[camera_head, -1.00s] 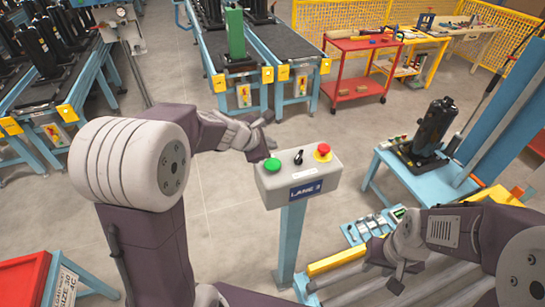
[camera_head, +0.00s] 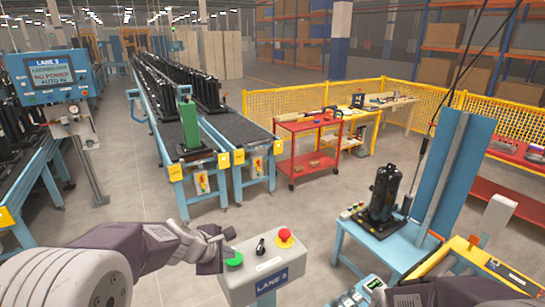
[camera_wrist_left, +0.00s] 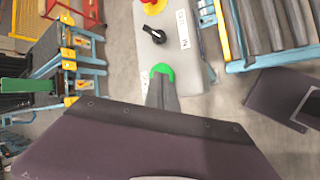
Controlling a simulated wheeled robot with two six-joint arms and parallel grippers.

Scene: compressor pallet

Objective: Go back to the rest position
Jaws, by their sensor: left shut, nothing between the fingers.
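My left gripper (camera_head: 222,242) is shut and empty, beside the left end of the grey LANE 3 control box (camera_head: 265,266). The box carries a green button (camera_head: 234,259), a black selector switch (camera_head: 260,246) and a red button (camera_head: 284,237). In the left wrist view the closed fingers (camera_wrist_left: 162,94) overlap the near edge of the green button (camera_wrist_left: 162,70); I cannot tell whether they touch it. Part of my right arm shows at the bottom right of the head view, but its gripper is out of the frame.
A blue stand (camera_head: 352,230) with a black compressor (camera_head: 384,192) is to the right. Conveyors (camera_head: 228,125) with black units and a green one (camera_head: 189,124) lie ahead. A red cart (camera_head: 306,127) and yellow fence stand behind. A LANE 3 screen (camera_head: 50,75) is at left. Floor between is clear.

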